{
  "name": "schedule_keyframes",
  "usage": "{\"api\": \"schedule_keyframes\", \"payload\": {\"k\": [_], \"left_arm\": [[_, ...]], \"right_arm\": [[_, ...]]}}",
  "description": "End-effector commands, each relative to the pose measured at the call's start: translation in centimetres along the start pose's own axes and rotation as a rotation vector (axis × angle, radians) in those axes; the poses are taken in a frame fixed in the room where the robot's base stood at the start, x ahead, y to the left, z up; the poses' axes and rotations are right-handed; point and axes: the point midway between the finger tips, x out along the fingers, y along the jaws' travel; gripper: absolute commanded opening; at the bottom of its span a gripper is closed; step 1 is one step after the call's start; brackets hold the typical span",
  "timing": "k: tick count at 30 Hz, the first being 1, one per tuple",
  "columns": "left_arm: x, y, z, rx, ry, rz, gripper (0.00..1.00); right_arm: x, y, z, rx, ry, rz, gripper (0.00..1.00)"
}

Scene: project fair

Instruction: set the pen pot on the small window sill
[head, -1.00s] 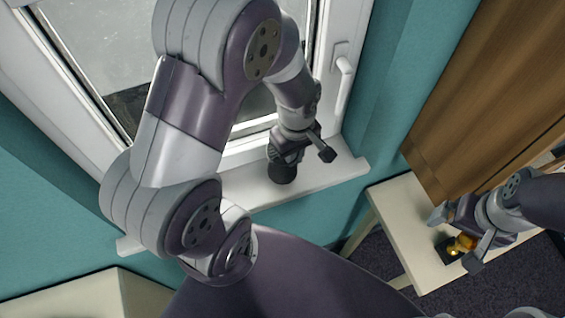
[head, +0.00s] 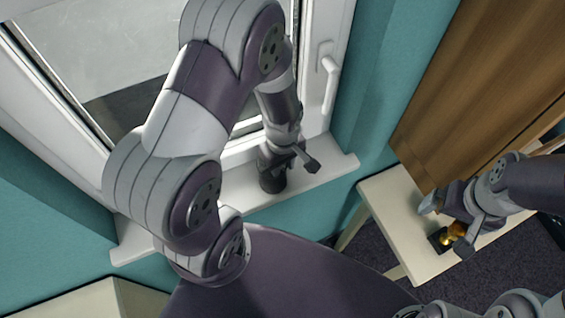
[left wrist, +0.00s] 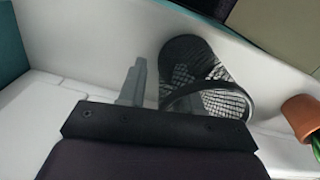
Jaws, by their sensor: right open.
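The pen pot is a dark mesh cup (head: 272,183). In the head view it stands on the white window sill (head: 324,171), partly hidden by my left gripper (head: 287,164). In the left wrist view the mesh pot (left wrist: 204,62) shows its round rim, and it looks empty. One finger of my left gripper is to the left of the pot with a narrow gap between them; the other finger is mostly hidden by the mesh. The left gripper looks open around the pot. My right gripper (head: 448,220) is open, over a small pale table.
A gold trophy-like object on a dark base (head: 447,238) stands on the pale table (head: 407,225), near my right gripper. A terracotta pot with a green plant (left wrist: 301,117) is at the right of the left wrist view. The window handle (head: 328,75) and frame rise behind the sill.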

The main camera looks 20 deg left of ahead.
Motion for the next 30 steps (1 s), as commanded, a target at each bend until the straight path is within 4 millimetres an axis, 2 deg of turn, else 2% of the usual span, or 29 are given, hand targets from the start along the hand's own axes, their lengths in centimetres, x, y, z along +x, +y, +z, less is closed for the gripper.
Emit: {"api": "schedule_keyframes", "payload": {"k": [4,5,8,15,18,21,23,27,30], "left_arm": [[-0.8,0.0,0.0,0.0,0.001,0.001,0.34],[-0.8,0.1,-0.1,0.0,0.002,0.004,0.34],[-2.8,0.2,-0.1,0.0,0.004,0.007,0.34],[-9.2,0.1,-0.1,0.0,0.004,0.007,0.34],[-11.0,0.1,-0.1,0.0,0.002,0.004,0.34],[-12.0,0.0,0.0,0.016,0.001,0.002,0.34],[-12.2,-0.2,0.1,0.109,0.006,0.01,0.34],[-11.6,-1.3,0.6,0.582,0.042,0.043,0.34],[-11.0,-1.9,0.8,0.874,0.077,0.059,0.34]], "right_arm": [[-0.6,0.0,-0.1,0.0,0.0,0.0,1.0],[-0.2,0.0,0.0,0.0,0.0,0.0,1.0],[0.4,0.0,0.1,0.0,0.0,0.0,1.0],[1.6,0.0,0.2,0.0,0.0,0.0,1.0],[1.8,0.0,0.2,0.0,0.0,0.0,1.0],[1.9,0.0,0.2,0.0,0.0,0.0,1.0],[1.9,0.0,0.2,0.0,0.0,0.0,1.0],[1.9,0.0,0.2,0.0,0.0,0.0,1.0],[1.9,0.0,0.2,0.0,0.0,0.0,1.0]]}}
